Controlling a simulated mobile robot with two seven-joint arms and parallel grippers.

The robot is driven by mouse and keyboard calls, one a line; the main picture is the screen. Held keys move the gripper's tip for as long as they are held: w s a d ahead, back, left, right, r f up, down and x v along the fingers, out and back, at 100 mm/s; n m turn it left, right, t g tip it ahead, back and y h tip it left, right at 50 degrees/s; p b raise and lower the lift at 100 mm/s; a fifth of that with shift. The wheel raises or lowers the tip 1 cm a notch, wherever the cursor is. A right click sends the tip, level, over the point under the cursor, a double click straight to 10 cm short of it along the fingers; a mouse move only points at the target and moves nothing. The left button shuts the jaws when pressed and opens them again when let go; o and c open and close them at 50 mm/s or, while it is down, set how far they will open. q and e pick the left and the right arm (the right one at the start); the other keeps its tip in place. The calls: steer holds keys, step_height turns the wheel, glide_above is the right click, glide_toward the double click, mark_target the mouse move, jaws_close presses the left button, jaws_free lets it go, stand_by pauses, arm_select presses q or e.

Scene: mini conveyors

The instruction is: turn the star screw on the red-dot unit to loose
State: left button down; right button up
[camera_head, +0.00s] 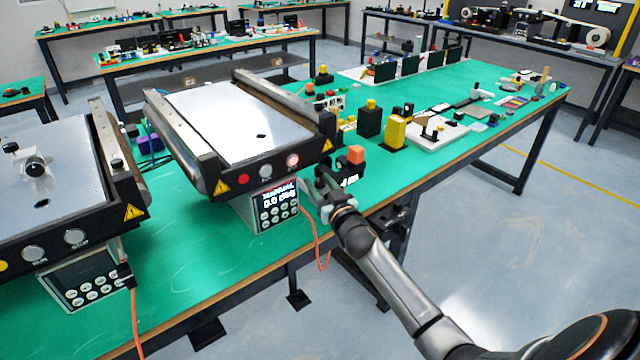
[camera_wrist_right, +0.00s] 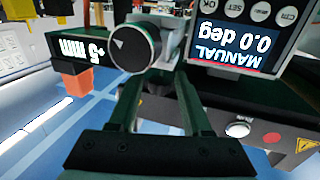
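The red-dot unit is the middle mini conveyor (camera_head: 225,120), with a red dot (camera_head: 243,178) on its front. Its control box (camera_head: 270,203) reads MANUAL 0.0 deg; this display also shows upside down in the right wrist view (camera_wrist_right: 238,45). Beside it is a round dark knob with a white pointer mark (camera_wrist_right: 135,47) and a "+5 mm" readout (camera_wrist_right: 80,50). I cannot make out a star-shaped screw for certain. My right gripper (camera_head: 336,200) is at the unit's right front corner. In the wrist view its fingers (camera_wrist_right: 158,82) are apart, close to the knob; contact is unclear. My left gripper is not in view.
A second conveyor (camera_head: 50,190) with a yellow dot stands at the left. An orange block (camera_head: 356,154) is by the readout. An orange cable (camera_head: 316,240) hangs near my right gripper. Black and yellow blocks (camera_head: 393,133) stand farther right on the green table (camera_head: 200,260).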

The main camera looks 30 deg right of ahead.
jaws_close()
stand_by(0.4)
